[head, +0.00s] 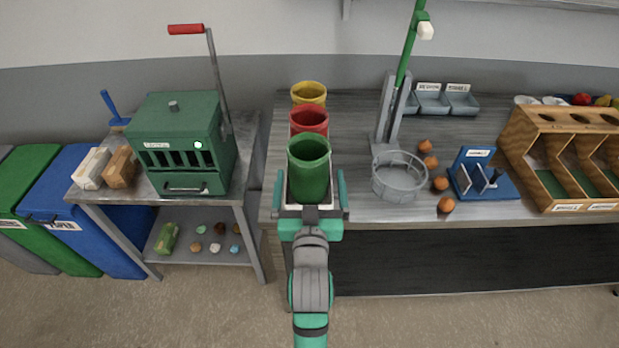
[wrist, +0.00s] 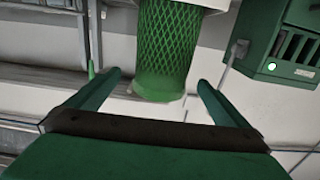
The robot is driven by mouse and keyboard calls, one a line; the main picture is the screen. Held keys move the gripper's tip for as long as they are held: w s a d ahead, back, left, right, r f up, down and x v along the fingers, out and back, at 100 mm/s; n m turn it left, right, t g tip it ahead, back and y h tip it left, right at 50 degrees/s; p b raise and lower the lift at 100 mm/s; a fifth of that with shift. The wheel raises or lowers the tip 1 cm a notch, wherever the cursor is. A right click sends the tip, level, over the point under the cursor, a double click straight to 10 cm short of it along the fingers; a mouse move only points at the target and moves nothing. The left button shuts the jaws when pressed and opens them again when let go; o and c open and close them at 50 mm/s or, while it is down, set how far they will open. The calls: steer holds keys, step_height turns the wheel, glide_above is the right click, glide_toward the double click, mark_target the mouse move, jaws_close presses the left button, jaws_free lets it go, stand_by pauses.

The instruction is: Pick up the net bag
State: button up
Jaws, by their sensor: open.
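The net bag (head: 308,170) is a green, open-topped cylinder, upright on a white tray at the front of a row on the bench. In the wrist view its mesh side (wrist: 165,45) lies between and beyond my fingertips. My gripper (head: 312,184) is open, with one teal finger on each side of the bag's lower part in the head view. In the wrist view the open fingers (wrist: 160,80) show a gap on both sides of the bag. Nothing is held. The bag's far side is hidden.
A red container (head: 309,121) and a yellow one (head: 308,93) stand close behind. A round wire basket (head: 400,180) and several orange balls lie to the right. A green machine (head: 180,140) stands on a separate table to the left.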

mark_target(308, 143)
steer(key=shift+w+r, duration=0.5)
steer(key=shift+r, duration=0.25)
steer(key=w, duration=1)
steer(key=shift+w+a+r, duration=0.15)
steer(key=shift+w+a, duration=0.05)
steer(key=shift+w, duration=0.05)
steer(key=shift+w+d, duration=0.1)
steer(key=shift+d, duration=0.15)
steer(key=shift+a, duration=0.2)
steer(key=shift+c, duration=1.3)
steer(key=shift+a, duration=0.1)
steer(key=c, duration=1)
